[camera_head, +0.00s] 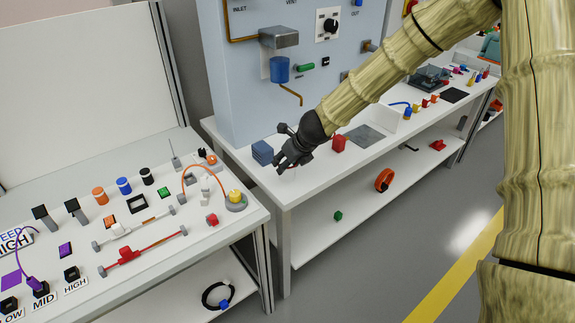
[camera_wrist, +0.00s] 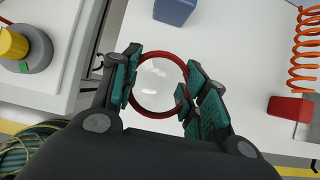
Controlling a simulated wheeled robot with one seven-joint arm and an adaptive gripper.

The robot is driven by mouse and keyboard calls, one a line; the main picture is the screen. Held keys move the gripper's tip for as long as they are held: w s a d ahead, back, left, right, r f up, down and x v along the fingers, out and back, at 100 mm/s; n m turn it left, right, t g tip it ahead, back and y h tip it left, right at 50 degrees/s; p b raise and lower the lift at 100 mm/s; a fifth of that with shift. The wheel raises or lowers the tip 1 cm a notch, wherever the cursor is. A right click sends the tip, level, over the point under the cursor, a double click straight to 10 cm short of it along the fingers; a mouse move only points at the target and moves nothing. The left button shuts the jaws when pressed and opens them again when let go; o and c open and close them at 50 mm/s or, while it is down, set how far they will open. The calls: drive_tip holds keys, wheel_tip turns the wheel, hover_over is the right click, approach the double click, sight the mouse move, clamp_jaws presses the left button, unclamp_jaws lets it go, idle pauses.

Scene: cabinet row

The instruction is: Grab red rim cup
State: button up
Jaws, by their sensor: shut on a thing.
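The red rim cup (camera_wrist: 158,86) shows in the wrist view as a red ring around a pale, see-through inside. It sits between the green-padded fingers of my gripper (camera_wrist: 163,76), which are shut on its left and right sides. In the head view my gripper (camera_head: 287,163) is over the near left corner of the white bench. The cup cannot be made out clearly there, as the dark fingers cover it. I cannot tell whether the cup touches the bench top.
A blue block (camera_head: 262,152) and a red block (camera_head: 338,143) stand on the bench (camera_head: 300,190) near my gripper. An orange coil (camera_wrist: 306,45) is right of it in the wrist view. A left table (camera_head: 150,265) holds several small parts, including a yellow knob (camera_head: 235,196).

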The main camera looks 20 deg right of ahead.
wheel_tip(320, 180, up, 2)
drive_tip(key=shift+r, duration=0.25)
drive_tip(key=shift+s+f, duration=0.15)
drive_tip(key=shift+s, duration=0.15)
drive_tip(key=s+d+b, duration=0.1)
drive_tip(key=s+d, duration=0.1)
drive_tip(key=s, duration=0.5)
drive_tip(key=s+d+r+b, duration=0.1)
drive_tip(key=s+d, duration=0.2)
drive_tip(key=s, duration=0.4)
drive_tip(key=shift+s+r, duration=0.15)
drive_tip(key=shift+r, duration=0.1)
